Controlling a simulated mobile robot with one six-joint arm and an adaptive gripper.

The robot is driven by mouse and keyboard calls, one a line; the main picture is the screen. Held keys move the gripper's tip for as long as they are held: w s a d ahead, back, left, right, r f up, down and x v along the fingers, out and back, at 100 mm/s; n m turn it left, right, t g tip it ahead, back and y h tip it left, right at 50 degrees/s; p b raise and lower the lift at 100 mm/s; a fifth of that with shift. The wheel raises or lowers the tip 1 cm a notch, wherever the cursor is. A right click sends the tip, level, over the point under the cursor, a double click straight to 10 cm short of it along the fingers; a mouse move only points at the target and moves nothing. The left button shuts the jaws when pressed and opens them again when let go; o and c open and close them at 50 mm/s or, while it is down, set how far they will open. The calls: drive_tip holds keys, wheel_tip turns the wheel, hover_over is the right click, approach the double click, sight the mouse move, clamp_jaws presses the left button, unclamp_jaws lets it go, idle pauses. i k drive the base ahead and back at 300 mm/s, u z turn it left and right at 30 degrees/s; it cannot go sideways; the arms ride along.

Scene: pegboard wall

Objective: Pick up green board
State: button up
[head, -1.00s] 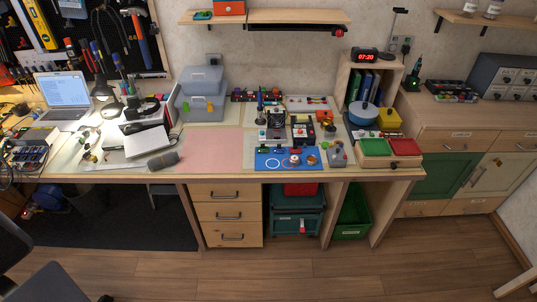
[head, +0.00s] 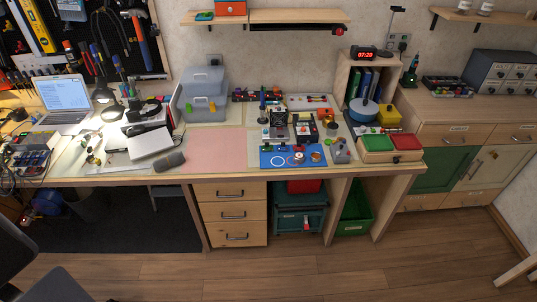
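No loose piece that I can clearly tell is the green board shows in the head view. A flat green panel (head: 376,143) lies beside a red one in a shallow wooden tray (head: 375,157) at the right front of the workbench. A small teal-green item (head: 204,16) lies on the upper wall shelf; its shape is too small to tell. My gripper is not in view.
A pink mat (head: 217,145) is bare. A green crate (head: 354,212) stands underneath.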

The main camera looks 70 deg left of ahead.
sight(266, 147)
drive_tip(key=k, duration=1.25)
drive_tip(key=u, duration=2.55)
drive_tip(key=i, duration=0.7)
drive_tip(key=z, duration=0.25)
